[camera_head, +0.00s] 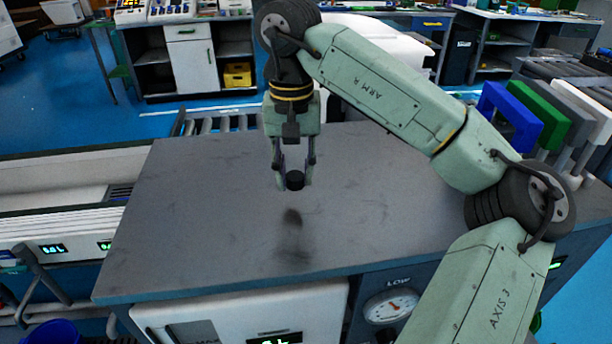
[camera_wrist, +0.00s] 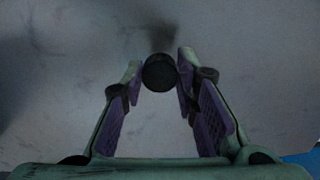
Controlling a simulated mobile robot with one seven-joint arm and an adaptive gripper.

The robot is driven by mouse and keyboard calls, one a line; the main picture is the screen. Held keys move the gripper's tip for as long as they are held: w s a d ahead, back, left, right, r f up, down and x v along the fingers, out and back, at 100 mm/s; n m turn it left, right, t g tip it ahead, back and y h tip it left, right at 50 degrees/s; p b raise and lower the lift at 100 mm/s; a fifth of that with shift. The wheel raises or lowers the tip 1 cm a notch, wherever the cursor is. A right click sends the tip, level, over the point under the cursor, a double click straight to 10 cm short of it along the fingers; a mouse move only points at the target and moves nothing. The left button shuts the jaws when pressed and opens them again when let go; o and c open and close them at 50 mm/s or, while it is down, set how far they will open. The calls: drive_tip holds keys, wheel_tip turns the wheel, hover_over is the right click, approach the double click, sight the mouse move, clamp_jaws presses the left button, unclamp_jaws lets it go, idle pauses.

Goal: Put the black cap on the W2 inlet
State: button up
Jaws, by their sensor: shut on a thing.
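The black cap (camera_head: 295,180) is a small dark round piece. My gripper (camera_head: 293,178) is shut on it, with one fingertip on each side, and holds it above the grey tabletop (camera_head: 210,200). A dark shadow lies on the table below it. In the wrist view the cap (camera_wrist: 159,72) sits between the two fingertips of my gripper (camera_wrist: 160,74), with only the bare grey table behind it. I cannot make out the W2 inlet in either view.
The grey tabletop is clear around my gripper. Blue, green, grey and white frames (camera_head: 510,115) stand at the right. A roller conveyor (camera_head: 215,122) runs behind the table. A round gauge (camera_head: 390,307) and a white panel (camera_head: 250,315) are on the table's front side.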

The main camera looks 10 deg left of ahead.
sight(306, 199)
drive_tip(key=shift+w+d, duration=0.4)
drive_tip(key=shift+d, duration=0.05)
drive_tip(key=f, duration=0.1)
drive_tip(key=f+p, duration=0.1)
drive_tip(key=f, duration=0.1)
drive_tip(key=shift+w+d+f+p, duration=0.25)
drive_tip(key=shift+w+d+p, duration=0.05)
drive_tip(key=shift+d, duration=0.1)
drive_tip(key=shift+f, duration=0.3)
drive_tip(key=o, duration=0.7)
drive_tip(key=shift+o, duration=0.2)
